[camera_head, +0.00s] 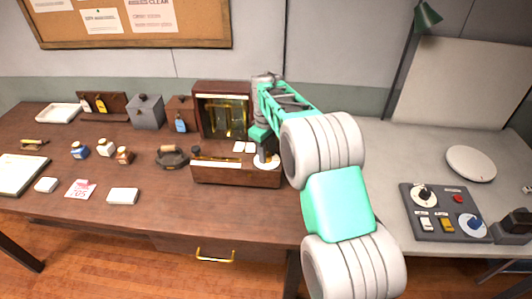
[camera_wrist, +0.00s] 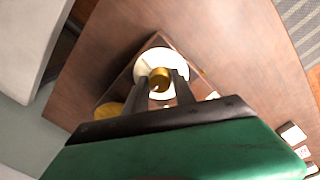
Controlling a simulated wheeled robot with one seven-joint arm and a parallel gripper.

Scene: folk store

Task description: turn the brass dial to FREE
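The brass dial (camera_wrist: 160,76) is a round knob on a white disc (camera_wrist: 147,62), set on the wooden cabinet. The white disc also shows in the head view (camera_head: 266,163), on the right part of the cabinet's low front ledge (camera_head: 225,176). My gripper (camera_wrist: 161,82) points down over the dial, with one finger on each side of the knob. I cannot tell whether the fingers press on it. In the head view my gripper (camera_head: 266,154) hides the knob. The FREE mark cannot be read.
Left of the cabinet are a dark iron-like object (camera_head: 172,157), small bottles, boxes and cards. A control panel (camera_head: 445,212) with dials and switches lies at the right. The grey table is clear between my arm and that panel.

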